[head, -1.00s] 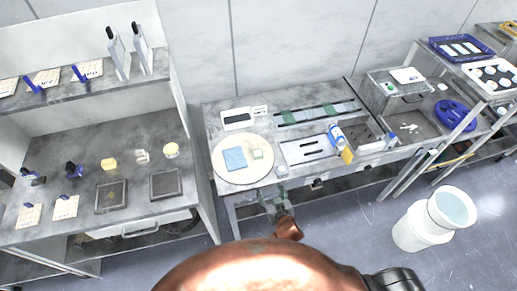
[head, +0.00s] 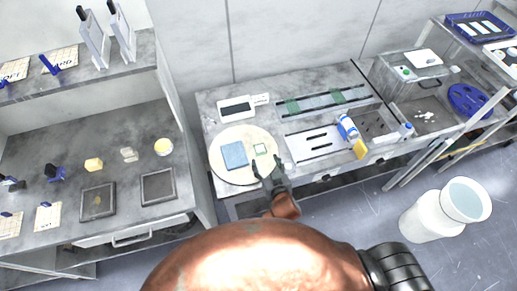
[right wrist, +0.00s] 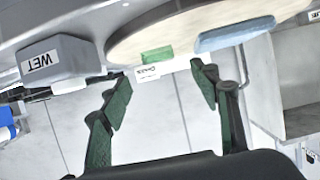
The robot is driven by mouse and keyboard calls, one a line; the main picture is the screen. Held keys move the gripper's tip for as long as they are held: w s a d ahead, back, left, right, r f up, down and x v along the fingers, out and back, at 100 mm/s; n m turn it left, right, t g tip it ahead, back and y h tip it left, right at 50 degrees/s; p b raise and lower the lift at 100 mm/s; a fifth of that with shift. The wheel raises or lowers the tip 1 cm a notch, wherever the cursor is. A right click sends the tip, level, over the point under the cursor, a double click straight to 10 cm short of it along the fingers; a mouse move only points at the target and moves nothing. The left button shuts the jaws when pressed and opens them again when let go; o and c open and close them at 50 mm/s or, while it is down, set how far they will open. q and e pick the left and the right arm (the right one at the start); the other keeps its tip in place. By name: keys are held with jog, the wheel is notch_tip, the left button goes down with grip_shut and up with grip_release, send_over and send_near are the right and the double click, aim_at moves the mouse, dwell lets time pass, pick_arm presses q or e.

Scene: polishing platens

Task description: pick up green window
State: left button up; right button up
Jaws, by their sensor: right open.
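The green window is a small pale square with a green border (head: 260,150). It lies on the round cream board (head: 228,139), to the right of a blue square pad (head: 235,155). My right gripper (head: 267,164) is open at the board's front edge, just short of the window. In the right wrist view, a green edge (right wrist: 157,55) that looks like the window's shows beyond and between the open fingertips (right wrist: 161,86), with a white label beneath it. Nothing is between the fingers. My left gripper is not in view.
A grey block marked WET (right wrist: 58,62) stands near one finger in the right wrist view. A white tray with slots (head: 315,141) and a blue-and-white bottle (head: 347,128) are to the board's right. A white bucket (head: 428,216) stands on the floor at right.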

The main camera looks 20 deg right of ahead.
aim_at(260, 149)
jog(key=x, duration=0.8)
jog(key=shift+w, duration=0.2)
jog(key=shift+r, duration=0.1)
jog(key=shift+c, duration=0.2)
jog(key=c, duration=1.3)
